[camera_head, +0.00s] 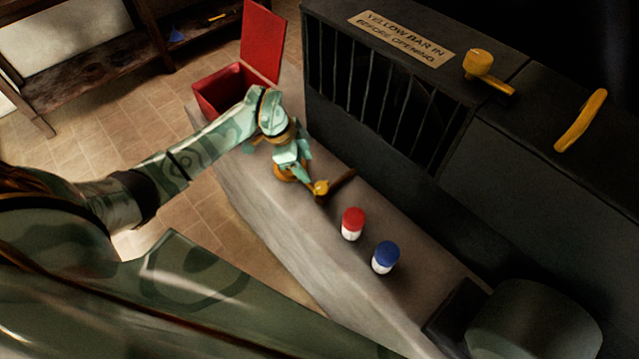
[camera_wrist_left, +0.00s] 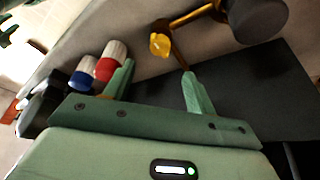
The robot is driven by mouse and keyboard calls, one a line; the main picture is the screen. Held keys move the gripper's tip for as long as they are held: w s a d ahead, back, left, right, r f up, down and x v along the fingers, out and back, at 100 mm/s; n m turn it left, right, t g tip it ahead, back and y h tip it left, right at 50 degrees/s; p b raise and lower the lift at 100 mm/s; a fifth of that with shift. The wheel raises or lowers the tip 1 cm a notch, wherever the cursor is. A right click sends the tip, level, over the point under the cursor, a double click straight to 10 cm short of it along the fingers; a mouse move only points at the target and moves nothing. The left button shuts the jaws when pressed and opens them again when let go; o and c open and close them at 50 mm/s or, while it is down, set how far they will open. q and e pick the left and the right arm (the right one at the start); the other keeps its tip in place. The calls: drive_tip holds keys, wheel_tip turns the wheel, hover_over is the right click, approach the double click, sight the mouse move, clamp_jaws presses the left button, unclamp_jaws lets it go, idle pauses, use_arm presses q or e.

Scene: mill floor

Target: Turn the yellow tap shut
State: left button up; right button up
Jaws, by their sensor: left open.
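A small yellow knob (camera_head: 320,187) sits above the grey bench, beside a dark brown bar (camera_head: 338,184); I take this for the yellow tap. In the left wrist view the yellow knob (camera_wrist_left: 160,44) shows just beyond and between my fingers, with a brass-coloured rod (camera_wrist_left: 192,16) beside it. My left gripper (camera_head: 304,174) is open, reaching down over the bench close to the knob. In the left wrist view its two green fingers (camera_wrist_left: 158,72) stand apart with nothing clearly between them. Whether a finger touches the tap cannot be told. The tap's base is partly hidden by the gripper.
A red-capped bottle (camera_head: 352,224) and a blue-capped bottle (camera_head: 385,258) stand on the bench nearby. An open red box (camera_head: 222,92) sits at its far end. A dark barred cabinet (camera_head: 385,85) borders the bench, carrying a yellow knob (camera_head: 480,64) and yellow bar (camera_head: 580,121).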

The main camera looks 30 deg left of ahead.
sight(321, 186)
use_arm(q)
drive_tip(key=b+x, duration=0.2)
drive_tip(key=x, duration=0.7)
drive_tip(key=shift+d+f+b, duration=0.1)
drive_tip(key=shift+f+b, duration=0.1)
drive_tip(key=shift+b, duration=0.1)
drive_tip(key=c, duration=1)
